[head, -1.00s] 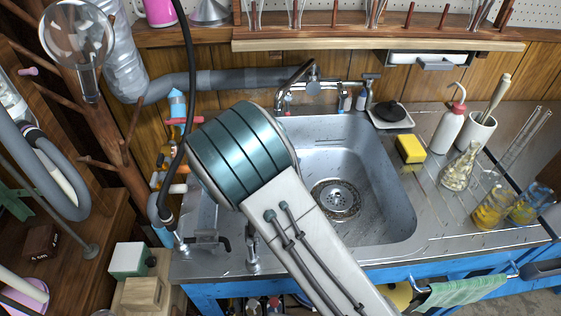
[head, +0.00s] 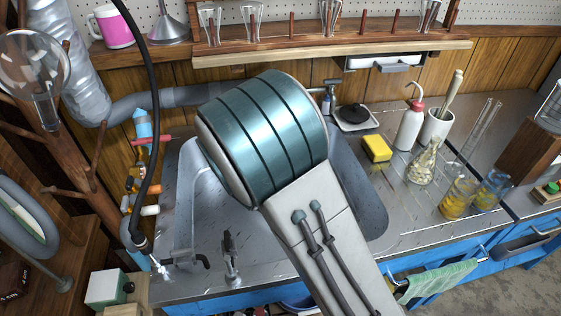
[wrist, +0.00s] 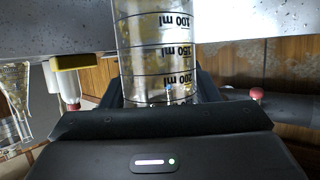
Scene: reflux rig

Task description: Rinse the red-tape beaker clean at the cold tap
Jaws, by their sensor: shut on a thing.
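My gripper (wrist: 158,88) is shut on a clear glass beaker (wrist: 156,62), with one dark finger on each side of it. The wrist view is upside down, so the beaker stands upright. Its black marks read 100, 150 and 200 ml. In the head view my arm hides the gripper and the beaker. The steel sink (head: 362,195) lies behind and around my arm. The cold tap is hidden behind my arm.
On the counter right of the sink are a yellow sponge (head: 376,148), a wash bottle (head: 410,127), a speckled flask (head: 422,163) and stained glassware (head: 458,197). A small steel valve (head: 232,256) stands at the front. A black hose (head: 152,110) hangs left of my arm.

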